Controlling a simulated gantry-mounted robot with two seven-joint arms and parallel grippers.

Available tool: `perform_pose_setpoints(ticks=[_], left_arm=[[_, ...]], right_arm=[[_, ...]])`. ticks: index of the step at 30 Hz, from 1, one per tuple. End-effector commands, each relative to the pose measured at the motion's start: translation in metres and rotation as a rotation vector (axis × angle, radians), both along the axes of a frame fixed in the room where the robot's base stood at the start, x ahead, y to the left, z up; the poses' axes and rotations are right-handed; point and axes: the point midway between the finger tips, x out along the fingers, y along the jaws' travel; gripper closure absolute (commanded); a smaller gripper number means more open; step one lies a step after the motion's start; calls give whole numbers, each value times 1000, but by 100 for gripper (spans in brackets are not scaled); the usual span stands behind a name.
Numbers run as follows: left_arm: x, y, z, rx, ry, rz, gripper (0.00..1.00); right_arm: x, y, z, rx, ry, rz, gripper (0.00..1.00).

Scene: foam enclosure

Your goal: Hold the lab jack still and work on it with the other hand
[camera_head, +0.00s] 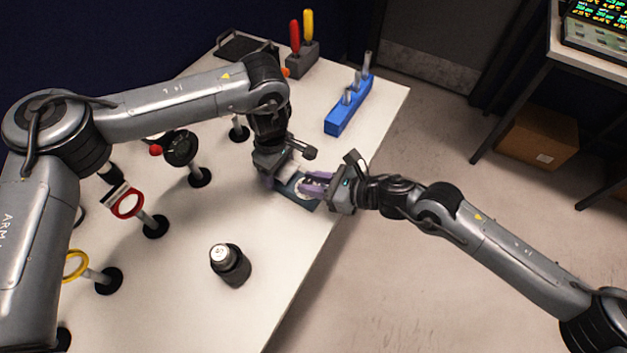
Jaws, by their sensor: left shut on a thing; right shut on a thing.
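The lab jack (298,187) sits near the right edge of the white table, a small flat thing with a teal-grey base and a pale round top. My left gripper (281,176) comes down from above on its left side and is shut on it. My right gripper (318,186) reaches in from the right, over the table edge, and is shut on the jack's right side. Which part it grips, perhaps a knob, I cannot tell. Both grippers hide much of the jack.
A blue block with metal pegs (348,105) and a grey holder with red and yellow handles (302,60) stand behind. A dark cylinder with a silver top (230,264) stands in front. Several post-mounted rings and discs (155,225) line the left. The front right tabletop is clear.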

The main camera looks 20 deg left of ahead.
Motion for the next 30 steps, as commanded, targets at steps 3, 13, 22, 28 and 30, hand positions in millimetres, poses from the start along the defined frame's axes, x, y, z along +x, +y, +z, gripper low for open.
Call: perform_pose_setpoints(ticks=[3,13,22,28,30], left_arm=[[-4,0,-6,4,10,-5,94],[-4,0,-6,4,11,-8,94],[-4,-1,-7,4,12,-10,94],[-4,-1,-7,3,13,-10,94],[-5,-1,-7,3,14,-10,94]], right_arm=[[1,-1,-2,0,-3,-64,100],[-2,0,-1,2,-1,-282,100],[-3,1,-1,2,-2,-432,100],[-3,1,-1,0,-2,-473,100],[-3,0,-1,0,-2,-478,100]])
